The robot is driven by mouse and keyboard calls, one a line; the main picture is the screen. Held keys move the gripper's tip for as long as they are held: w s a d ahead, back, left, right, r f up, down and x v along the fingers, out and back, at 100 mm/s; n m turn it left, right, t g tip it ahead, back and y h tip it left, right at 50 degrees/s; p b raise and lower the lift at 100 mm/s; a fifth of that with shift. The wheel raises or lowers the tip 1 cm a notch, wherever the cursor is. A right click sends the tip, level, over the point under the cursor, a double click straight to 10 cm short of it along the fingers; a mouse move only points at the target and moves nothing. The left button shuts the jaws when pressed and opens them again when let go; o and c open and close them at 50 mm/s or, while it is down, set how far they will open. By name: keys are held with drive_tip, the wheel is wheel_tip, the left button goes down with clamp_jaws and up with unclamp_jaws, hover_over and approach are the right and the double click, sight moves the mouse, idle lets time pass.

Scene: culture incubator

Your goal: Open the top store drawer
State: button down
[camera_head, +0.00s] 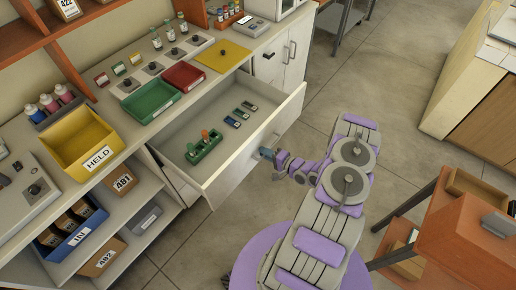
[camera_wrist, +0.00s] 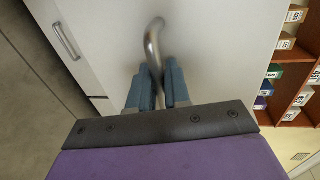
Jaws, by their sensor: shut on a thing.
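The top store drawer (camera_head: 243,140) is pulled out from under the counter, and its inside shows in the head view. Inside it are a green rack (camera_head: 205,148) with an orange-topped item and several small dark-and-light boxes (camera_head: 239,117). My gripper (camera_head: 270,155) is at the drawer's front face. In the wrist view, the blue fingers of my gripper (camera_wrist: 158,88) are shut on the curved metal drawer handle (camera_wrist: 153,45), which stands out from the pale drawer front (camera_wrist: 200,40).
The counter above holds a yellow HELD bin (camera_head: 88,150), a green tray (camera_head: 151,100), a red tray (camera_head: 184,76) and a yellow mat (camera_head: 223,56). An orange-topped table (camera_head: 465,240) stands at the lower right. The floor (camera_head: 345,85) behind my arm is clear.

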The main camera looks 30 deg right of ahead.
drive_tip(key=shift+s+d+f, duration=0.1)
drive_tip(key=shift+s+d, duration=0.1)
drive_tip(key=shift+s, duration=0.45)
drive_tip(key=shift+s+d, duration=0.2)
drive_tip(key=shift+s, duration=0.45)
drive_tip(key=shift+s+d+f, duration=0.1)
drive_tip(key=shift+s+d, duration=0.1)
drive_tip(key=shift+s, duration=0.45)
drive_tip(key=c, duration=1.3)
unclamp_jaws()
drive_tip(key=shift+w, duration=0.1)
drive_tip(key=shift+o, duration=0.2)
drive_tip(key=shift+r, duration=0.1)
drive_tip(key=p+v, duration=0.2)
drive_tip(key=v, duration=1.5)
drive_tip(key=shift+s, duration=0.2)
